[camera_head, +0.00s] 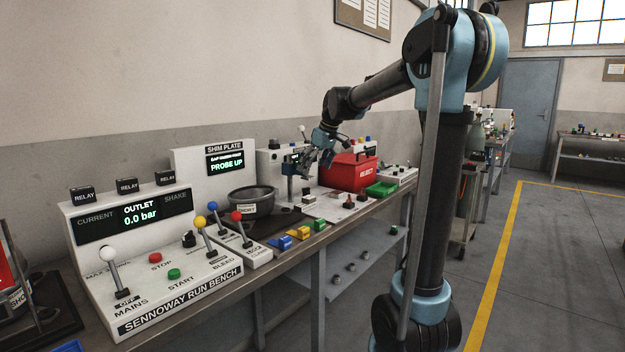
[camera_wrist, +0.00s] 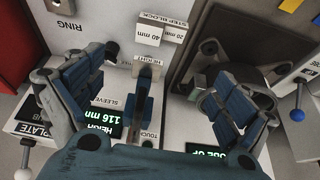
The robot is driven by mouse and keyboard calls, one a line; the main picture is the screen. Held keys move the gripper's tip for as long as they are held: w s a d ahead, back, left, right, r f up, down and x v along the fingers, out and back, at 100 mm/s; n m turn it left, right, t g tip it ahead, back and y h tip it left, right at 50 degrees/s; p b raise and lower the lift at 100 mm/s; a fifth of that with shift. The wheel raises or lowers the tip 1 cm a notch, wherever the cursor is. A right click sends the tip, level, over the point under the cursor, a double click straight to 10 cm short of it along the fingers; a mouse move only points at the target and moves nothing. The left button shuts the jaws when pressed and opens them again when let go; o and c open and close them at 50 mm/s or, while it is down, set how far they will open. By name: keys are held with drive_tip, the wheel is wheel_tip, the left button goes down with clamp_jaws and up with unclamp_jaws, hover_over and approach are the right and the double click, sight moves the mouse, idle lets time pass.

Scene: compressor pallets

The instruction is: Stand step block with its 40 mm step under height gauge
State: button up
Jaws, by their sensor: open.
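The step block (camera_wrist: 149,35) is at the top middle of the wrist view, with "40 mm" on its left part and "20 mm" on its right part. The height gauge (camera_wrist: 145,100), a blue and dark post, stands below it in that view, with a green "116 mm" readout (camera_wrist: 108,118) beside it. The block appears beyond the gauge, apart from it. My gripper (camera_wrist: 152,72) is open, its fingers spread to either side of the gauge, with nothing held. In the head view my gripper (camera_head: 322,150) is over the bench beside the red box; the block is too small to identify there.
The red reject box (camera_head: 350,172) and green tray (camera_head: 381,189) are to the right. The dark bowl (camera_head: 251,201) and shim plate panel, reading "PROBE UP" (camera_head: 226,165), are to the left. Coloured blocks (camera_head: 300,233) lie along the bench's front edge. Levers rise from the run bench.

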drive_tip(key=s+d+f+m+h, duration=0.1)
drive_tip(key=s+d+f+m, duration=0.2)
drive_tip(key=s, duration=0.4)
drive_tip(key=s+d+f, duration=0.3)
drive_tip(key=s+d, duration=0.3)
drive_tip(key=s, duration=0.1)
drive_tip(key=s+d+f+m+h, duration=0.1)
drive_tip(key=s+d+f+m, duration=0.2)
drive_tip(key=s, duration=0.4)
drive_tip(key=s+d+f+m, duration=0.2)
drive_tip(key=s+d+f, duration=0.2)
drive_tip(key=s+f, duration=0.3)
drive_tip(key=s+d+f+m+h, duration=0.1)
drive_tip(key=s+d+f, duration=0.3)
drive_tip(key=s+f, duration=0.4)
drive_tip(key=shift+s+d+m+g, duration=0.35)
drive_tip(key=shift+s+m, duration=0.25)
drive_tip(key=shift+s, duration=0.4)
drive_tip(key=shift+f, duration=0.1)
drive_tip(key=shift+w+f, duration=0.2)
drive_tip(key=shift+w, duration=0.25)
